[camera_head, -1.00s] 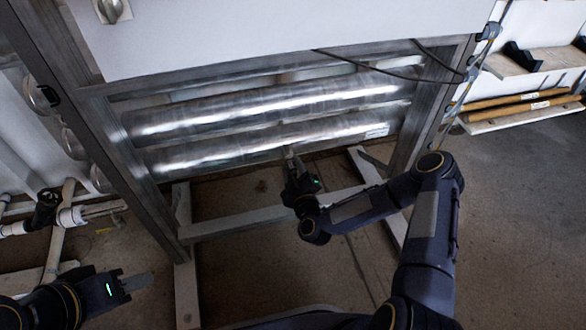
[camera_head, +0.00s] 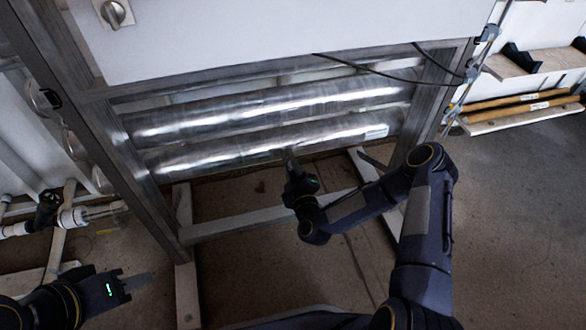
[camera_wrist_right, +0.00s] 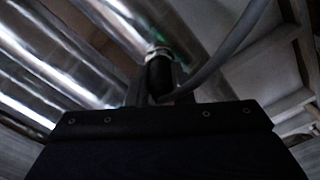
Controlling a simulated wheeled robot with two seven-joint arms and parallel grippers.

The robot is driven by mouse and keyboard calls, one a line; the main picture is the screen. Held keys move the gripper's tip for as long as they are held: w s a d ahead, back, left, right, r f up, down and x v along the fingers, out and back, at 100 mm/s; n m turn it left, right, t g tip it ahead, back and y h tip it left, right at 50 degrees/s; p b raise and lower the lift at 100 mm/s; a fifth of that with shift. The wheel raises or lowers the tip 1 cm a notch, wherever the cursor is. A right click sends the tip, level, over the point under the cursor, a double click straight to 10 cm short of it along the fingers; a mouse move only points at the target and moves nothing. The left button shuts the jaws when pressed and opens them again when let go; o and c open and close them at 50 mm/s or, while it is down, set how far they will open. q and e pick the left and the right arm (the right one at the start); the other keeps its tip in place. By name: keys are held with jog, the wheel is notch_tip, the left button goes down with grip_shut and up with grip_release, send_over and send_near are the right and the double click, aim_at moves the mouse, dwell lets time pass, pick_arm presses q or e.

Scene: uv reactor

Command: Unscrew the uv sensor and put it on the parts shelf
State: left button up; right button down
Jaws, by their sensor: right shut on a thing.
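The UV sensor (camera_wrist_right: 159,70) shows in the right wrist view as a dark cylinder with a pale metal collar at its top, against the underside of a shiny steel reactor tube. A grey cable runs from near it to the upper right. My right gripper (camera_wrist_right: 154,90) is shut on the sensor, a finger on each side. In the head view my right gripper (camera_head: 291,163) is at the lower edge of the lower steel tube (camera_head: 230,148); the sensor is hard to make out there. My left gripper (camera_head: 124,284) is low at the left, away from the tubes; its jaw state is unclear.
A wooden shelf (camera_head: 540,58) with black brackets stands at the right, perhaps the parts shelf. A lower shelf (camera_head: 520,117) holds long brown rods. A steel frame (camera_head: 130,170) surrounds the tubes, with beams below. White pipes (camera_head: 75,216) stand at the left. Floor at the right is clear.

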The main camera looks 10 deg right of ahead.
jog(key=n, duration=0.2)
jog(key=shift+a+r+n, duration=0.1)
jog(key=shift+r+n, duration=0.05)
jog(key=shift+n, duration=0.65)
jog(key=shift+p, duration=0.3)
jog(key=shift+n, duration=2.6)
